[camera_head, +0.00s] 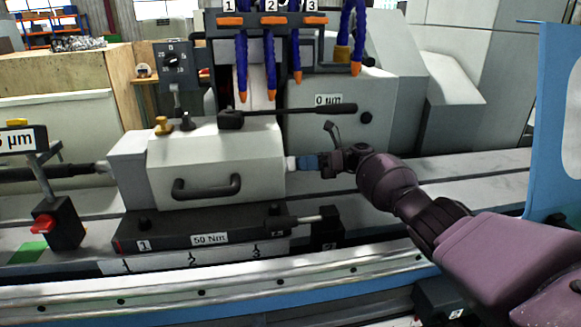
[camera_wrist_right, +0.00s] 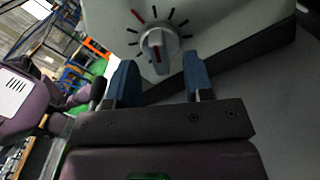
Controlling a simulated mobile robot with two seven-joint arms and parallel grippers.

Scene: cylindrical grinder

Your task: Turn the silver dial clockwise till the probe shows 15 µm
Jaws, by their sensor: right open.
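The silver dial (camera_wrist_right: 158,49) shows in the right wrist view on a pale housing face, ringed by dark tick marks and one red tick at the upper left. Its knob has a red line, roughly upright in the picture. In the head view the dial (camera_head: 291,163) is a small pale end on the grey housing's right side. My right gripper (camera_wrist_right: 161,72) is open, blue fingers apart, with the dial just beyond and between the tips; contact cannot be told. It also shows in the head view (camera_head: 308,162). A display (camera_head: 17,141) at the left edge reads "5 µm", cut off by the frame.
A "0 µm" label (camera_head: 328,99) is on the machine behind. Blue hoses with orange tips (camera_head: 270,70) hang above the housing (camera_head: 215,165). A dark "50 Nm" base (camera_head: 210,238) and a rail (camera_head: 300,270) run in front.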

